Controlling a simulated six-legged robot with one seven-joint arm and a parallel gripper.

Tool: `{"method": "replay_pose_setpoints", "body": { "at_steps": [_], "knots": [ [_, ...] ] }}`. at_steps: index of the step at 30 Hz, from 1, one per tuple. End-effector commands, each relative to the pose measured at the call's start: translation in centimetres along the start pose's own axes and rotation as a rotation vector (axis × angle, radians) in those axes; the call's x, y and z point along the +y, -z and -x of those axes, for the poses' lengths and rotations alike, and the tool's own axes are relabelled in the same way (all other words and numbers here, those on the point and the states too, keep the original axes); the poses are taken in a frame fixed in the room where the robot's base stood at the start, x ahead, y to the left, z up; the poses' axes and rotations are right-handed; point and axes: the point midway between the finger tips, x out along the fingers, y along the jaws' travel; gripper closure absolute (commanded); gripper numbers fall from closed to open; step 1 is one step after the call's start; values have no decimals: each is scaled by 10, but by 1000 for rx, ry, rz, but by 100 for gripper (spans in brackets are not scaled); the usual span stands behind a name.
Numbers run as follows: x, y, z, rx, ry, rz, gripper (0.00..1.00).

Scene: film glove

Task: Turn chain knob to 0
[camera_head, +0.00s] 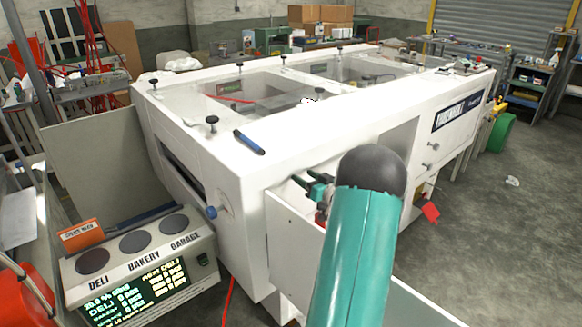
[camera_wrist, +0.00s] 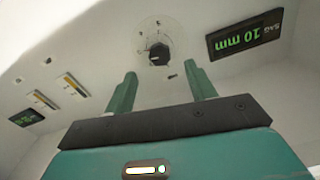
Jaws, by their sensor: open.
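A black knob (camera_wrist: 159,53) sits on a pale round dial in the wrist view, with small marks around it that are too small to read. I take it for the chain knob, but no label for it is legible. My gripper (camera_wrist: 161,71) is open, with its two green fingers apart and pointing toward the knob. The knob shows between and just beyond the fingertips, and no contact is visible. In the head view my teal arm hides much of the machine front, and the black knob cannot be made out there.
A dark display reading SAG 10 mm (camera_wrist: 244,35) is right of the knob. Slider-like panels (camera_wrist: 72,84) and another small display (camera_wrist: 27,117) are at left. The white machine (camera_head: 262,152) fills the head view's middle; a DELI, BAKERY, GARAGE console (camera_head: 150,250) stands at left.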

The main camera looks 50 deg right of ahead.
Motion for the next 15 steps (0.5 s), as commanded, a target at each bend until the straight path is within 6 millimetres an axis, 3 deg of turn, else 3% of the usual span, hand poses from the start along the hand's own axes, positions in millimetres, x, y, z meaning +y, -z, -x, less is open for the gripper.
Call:
{"method": "replay_pose_setpoints", "body": {
  "at_steps": [9, 15],
  "knots": [
    [2, 0, -62, 0, -3, 0, 45],
    [4, 0, -84, 0, -5, 1, 45]
  ]
}}
